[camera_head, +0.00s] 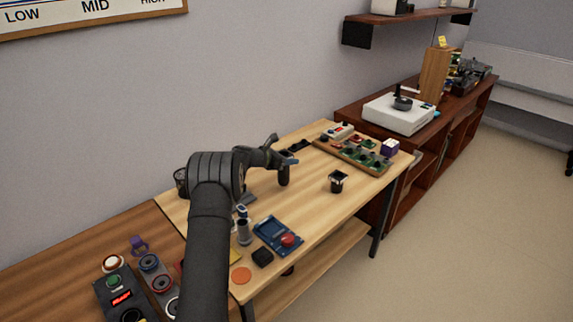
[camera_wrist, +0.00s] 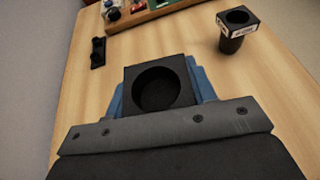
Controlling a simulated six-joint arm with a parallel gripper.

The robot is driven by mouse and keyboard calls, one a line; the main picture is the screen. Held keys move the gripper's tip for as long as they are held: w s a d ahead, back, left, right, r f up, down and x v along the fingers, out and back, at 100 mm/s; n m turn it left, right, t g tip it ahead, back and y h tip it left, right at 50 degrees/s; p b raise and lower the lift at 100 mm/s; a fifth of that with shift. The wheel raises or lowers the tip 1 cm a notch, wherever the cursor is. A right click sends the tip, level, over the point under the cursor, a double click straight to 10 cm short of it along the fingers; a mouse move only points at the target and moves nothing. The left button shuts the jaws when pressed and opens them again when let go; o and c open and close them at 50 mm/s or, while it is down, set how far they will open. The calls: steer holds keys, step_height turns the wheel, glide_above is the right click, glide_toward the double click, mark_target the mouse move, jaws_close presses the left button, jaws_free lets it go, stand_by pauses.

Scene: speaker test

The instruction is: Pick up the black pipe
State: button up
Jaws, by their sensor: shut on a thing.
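A black pipe (camera_wrist: 130,82) with a square flange and round opening sits between the blue finger pads of my gripper (camera_wrist: 160,95) in the wrist view. My gripper is shut on it. In the head view my gripper (camera_head: 286,156) is over the middle of the light wooden table, with the dark body of the pipe (camera_head: 284,175) hanging upright below. I cannot tell whether its lower end touches the table. A second, similar black piece (camera_head: 337,183) with a square top stands apart on the table to the right; it also shows at the upper right of the wrist view (camera_wrist: 236,40).
A wooden tray (camera_head: 345,158) of small parts lies at the table's far end, near a small black part (camera_head: 299,145). A blue tray (camera_head: 277,236) with a red button and a grey cylinder (camera_head: 244,232) are nearer. Bare wood surrounds the second black piece.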

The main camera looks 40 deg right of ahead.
steer(key=s+d+r, duration=0.1)
steer(key=s+r, duration=0.7)
steer(key=s, duration=0.3)
steer(key=shift+s+d+r, duration=0.3)
steer(key=shift+d, duration=0.05)
steer(key=shift+r, duration=0.1)
